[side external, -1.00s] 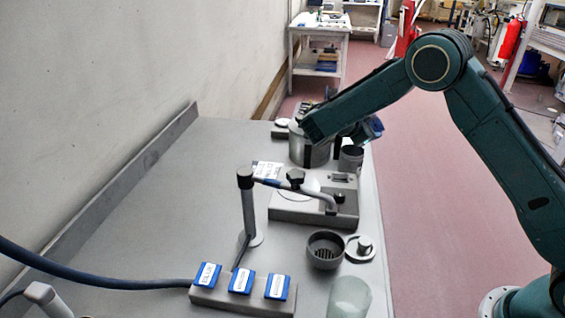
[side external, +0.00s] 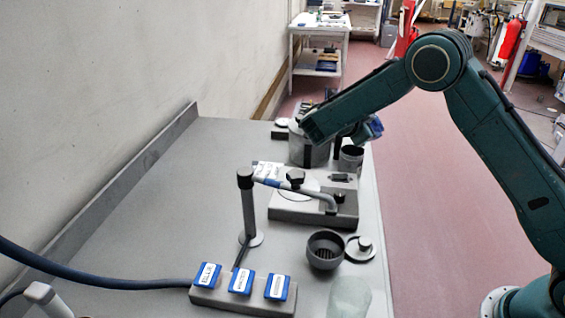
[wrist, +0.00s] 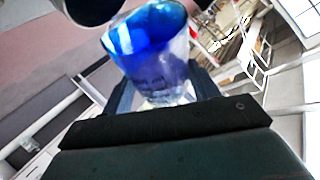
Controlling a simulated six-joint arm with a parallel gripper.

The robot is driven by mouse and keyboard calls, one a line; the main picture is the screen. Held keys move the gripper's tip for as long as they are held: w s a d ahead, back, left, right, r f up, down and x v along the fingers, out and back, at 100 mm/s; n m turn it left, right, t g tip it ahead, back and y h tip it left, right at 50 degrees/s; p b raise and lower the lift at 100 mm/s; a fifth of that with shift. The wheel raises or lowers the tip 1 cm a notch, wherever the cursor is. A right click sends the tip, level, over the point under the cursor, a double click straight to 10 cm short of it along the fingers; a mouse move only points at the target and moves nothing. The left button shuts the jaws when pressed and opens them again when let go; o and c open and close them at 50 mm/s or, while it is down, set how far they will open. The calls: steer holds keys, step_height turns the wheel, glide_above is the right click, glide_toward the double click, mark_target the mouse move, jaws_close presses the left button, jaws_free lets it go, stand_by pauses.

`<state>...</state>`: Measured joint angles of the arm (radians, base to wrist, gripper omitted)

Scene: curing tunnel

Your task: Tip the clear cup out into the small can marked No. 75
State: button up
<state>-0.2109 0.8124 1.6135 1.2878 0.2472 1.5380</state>
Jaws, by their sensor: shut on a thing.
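My gripper (wrist: 163,92) is shut on the clear cup (wrist: 150,70), which holds blue contents. In the wrist view the blue lies up at the cup's rim, and the cup is tilted. In the side view the cup's blue (side external: 373,127) shows beyond the end of my arm, which hides most of the gripper. A small grey can (side external: 351,160) stands just below the cup, near the table's right edge. No number can be read on it. I cannot tell whether anything is running into it. Dark rounded shapes at the top of the wrist view are cut off.
A larger grey pot (side external: 308,150) stands left of the small can. In front are a grey fixture block (side external: 290,213), an upright post (side external: 248,205), a dark strainer cup (side external: 325,252) and a clear jar (side external: 348,297). The table's left side is bare.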

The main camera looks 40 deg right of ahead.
steer(key=shift+s+d+f+m+y, duration=0.15)
steer(key=shift+s+d+m+y, duration=0.3)
steer(key=shift+d+y, duration=0.3)
steer(key=shift+f+m+t+y, duration=0.25)
steer(key=shift+t+y, duration=0.05)
steer(key=shift+y, duration=0.15)
steer(key=shift+s+d, duration=0.1)
steer(key=shift+d, duration=0.1)
